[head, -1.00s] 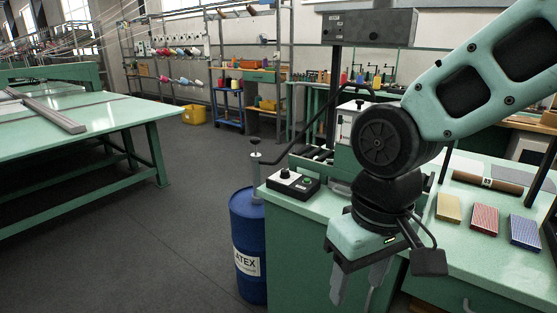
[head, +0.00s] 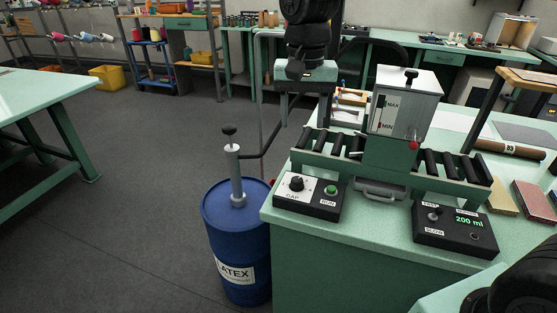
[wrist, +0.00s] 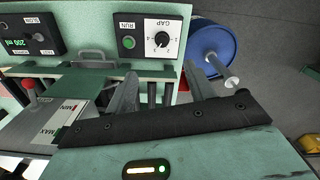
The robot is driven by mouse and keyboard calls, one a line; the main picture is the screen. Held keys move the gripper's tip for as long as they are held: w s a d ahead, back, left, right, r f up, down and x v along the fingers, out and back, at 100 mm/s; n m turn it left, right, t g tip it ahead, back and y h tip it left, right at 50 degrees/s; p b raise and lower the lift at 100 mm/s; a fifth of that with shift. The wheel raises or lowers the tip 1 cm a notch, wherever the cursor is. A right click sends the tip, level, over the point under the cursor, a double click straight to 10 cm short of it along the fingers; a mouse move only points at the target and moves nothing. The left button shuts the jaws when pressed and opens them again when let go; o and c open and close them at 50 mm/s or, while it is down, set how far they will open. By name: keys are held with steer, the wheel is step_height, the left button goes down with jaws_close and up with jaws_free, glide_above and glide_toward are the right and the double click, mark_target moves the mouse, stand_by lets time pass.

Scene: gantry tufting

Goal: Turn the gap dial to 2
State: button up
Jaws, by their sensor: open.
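The gap dial (head: 297,183) is a black knob on a white plate marked GAP, on the left of a black control box (head: 318,206) at the bench's front left corner. In the wrist view the gap dial (wrist: 162,39) shows upper centre, with small numbers around it. The number its pointer meets is too small to read surely. A green RUN button (head: 331,190) sits beside it. My gripper (head: 304,108) is open and empty, behind and above the box, apart from the dial. In the wrist view my gripper's fingers (wrist: 164,88) are spread below the dial.
A roller machine with a MAX/MIN tank (head: 405,100) stands right of the dial box. A second box reading 200 ml (head: 455,228) is at the front right. A blue latex drum (head: 240,240) with a pump handle stands on the floor left of the bench.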

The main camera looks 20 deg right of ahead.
mark_target(297, 179)
steer(key=f, duration=0.5)
steer(key=f+p, duration=0.1)
steer(key=f, duration=0.5)
steer(key=w+f, duration=0.1)
steer(key=f, duration=0.5)
steer(key=shift+f, duration=0.15)
steer(key=c, duration=1)
steer(key=shift+o, duration=0.2)
